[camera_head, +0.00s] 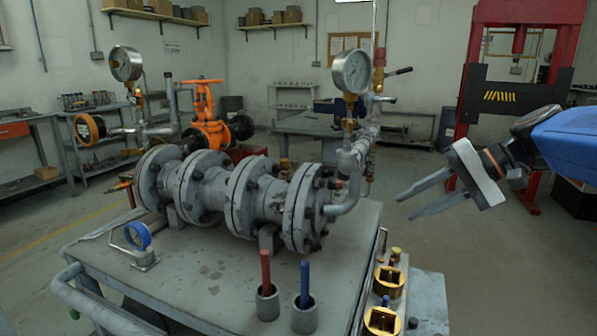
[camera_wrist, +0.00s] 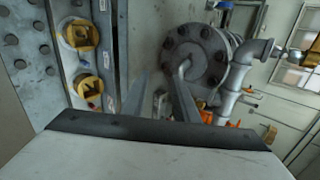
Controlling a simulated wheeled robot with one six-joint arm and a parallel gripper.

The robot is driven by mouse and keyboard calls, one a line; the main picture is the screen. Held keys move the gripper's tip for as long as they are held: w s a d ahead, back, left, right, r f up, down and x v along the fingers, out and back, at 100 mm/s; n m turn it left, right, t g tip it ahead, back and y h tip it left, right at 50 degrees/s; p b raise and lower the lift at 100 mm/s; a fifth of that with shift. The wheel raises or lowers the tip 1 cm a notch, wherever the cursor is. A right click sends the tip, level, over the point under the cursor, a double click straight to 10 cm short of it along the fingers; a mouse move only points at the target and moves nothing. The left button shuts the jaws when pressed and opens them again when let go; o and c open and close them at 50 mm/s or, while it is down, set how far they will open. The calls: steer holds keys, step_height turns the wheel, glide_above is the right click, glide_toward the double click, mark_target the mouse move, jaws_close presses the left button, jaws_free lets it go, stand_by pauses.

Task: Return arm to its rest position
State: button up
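My gripper (camera_head: 425,198) is at the right of the head view, in the air to the right of the pipe assembly. Its two grey fingers point left and are apart, with nothing between them. In the wrist view the fingers (camera_wrist: 157,98) also stand apart and empty. The grey flanged pipe assembly (camera_head: 235,197) lies on the metal cart (camera_head: 190,280), and its end flange (camera_wrist: 197,55) shows in the wrist view. An orange gate valve (camera_head: 205,115) with an orange handwheel stands behind it.
Pressure gauges (camera_head: 351,72) rise from the piping. Red (camera_head: 265,270) and blue (camera_head: 305,283) handles stand in cups at the cart's front. Yellow square-holed fittings (camera_head: 389,281) sit at its right side. A red press frame (camera_head: 520,60) stands behind my arm. Open floor lies right of the cart.

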steer(key=s+d+f+n+h, duration=0.2)
steer(key=s+f+h, duration=0.2)
steer(key=s+f, duration=0.5)
steer(key=s+d+f+n+t+h, duration=0.1)
steer(key=s+d+f+n+h, duration=0.1)
steer(key=s+f+h, duration=0.3)
steer(key=s+f+n, duration=0.1)
steer(key=s+f, duration=0.2)
steer(key=f, duration=0.3)
steer(key=shift+s+d+f, duration=0.25)
steer(key=shift+s, duration=0.15)
